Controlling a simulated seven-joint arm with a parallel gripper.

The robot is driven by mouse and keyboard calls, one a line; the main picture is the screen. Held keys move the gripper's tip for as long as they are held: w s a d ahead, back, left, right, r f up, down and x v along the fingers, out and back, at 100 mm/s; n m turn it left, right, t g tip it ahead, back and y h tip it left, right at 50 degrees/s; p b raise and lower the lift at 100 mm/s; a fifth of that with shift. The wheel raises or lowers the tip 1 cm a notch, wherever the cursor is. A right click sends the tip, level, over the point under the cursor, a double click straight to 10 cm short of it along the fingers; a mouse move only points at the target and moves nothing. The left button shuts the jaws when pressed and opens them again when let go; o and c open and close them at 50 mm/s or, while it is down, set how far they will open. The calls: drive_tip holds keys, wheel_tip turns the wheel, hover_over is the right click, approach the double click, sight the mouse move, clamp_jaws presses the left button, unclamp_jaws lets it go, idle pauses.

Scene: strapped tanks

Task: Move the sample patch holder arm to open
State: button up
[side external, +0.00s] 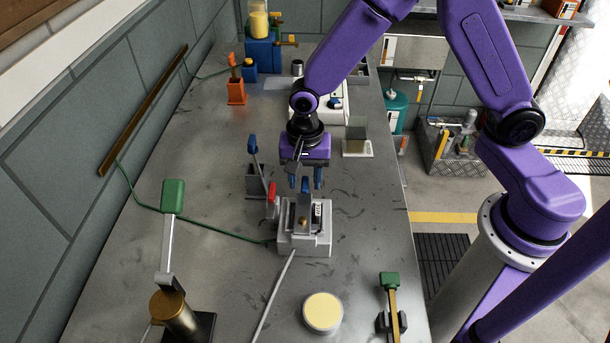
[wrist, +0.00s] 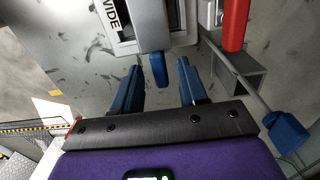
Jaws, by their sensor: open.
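A grey box-like device (side external: 304,243) stands mid-bench with a short upright arm tipped in blue (side external: 305,187). I take this for the sample patch holder arm, though no label names it. The blue tip (wrist: 158,70) also shows in the wrist view, beside a label reading "WIDE". My gripper (side external: 305,180) points down at the arm, open. In the wrist view its two blue fingers (wrist: 159,80) stand either side of the blue tip, with gaps on both sides. A red handle (side external: 272,192) rises at the device's left edge and shows in the wrist view (wrist: 235,25).
A blue-tipped lever (side external: 253,145) stands close behind left. Green-tipped levers stand front left (side external: 172,195) and front right (side external: 390,281). A cream disc (side external: 322,312) lies in front. An orange holder (side external: 236,93) stands farther back. Bench surface right of the device is clear.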

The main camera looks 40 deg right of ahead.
clamp_jaws()
drive_tip(key=shift+r, duration=0.15)
drive_tip(key=shift+s+a+r+t+h, duration=0.2)
drive_tip(key=shift+r+t+h, duration=0.25)
drive_tip(key=shift+r, duration=0.15)
drive_tip(key=shift+s+a+r+t+h, duration=0.2)
drive_tip(key=shift+r+t+h, duration=0.15)
drive_tip(key=shift+r+t, duration=0.15)
drive_tip(key=s+a+r+t+h, duration=0.5)
drive_tip(key=r+t+h, duration=0.1)
drive_tip(key=r, duration=0.1)
drive_tip(key=s+a+f+t+h, duration=0.1)
drive_tip(key=s+a+t+h, duration=0.6)
drive_tip(key=shift+s+a+f, duration=0.15)
drive_tip(key=shift+s+a, duration=0.15)
drive_tip(key=shift+a, duration=0.05)
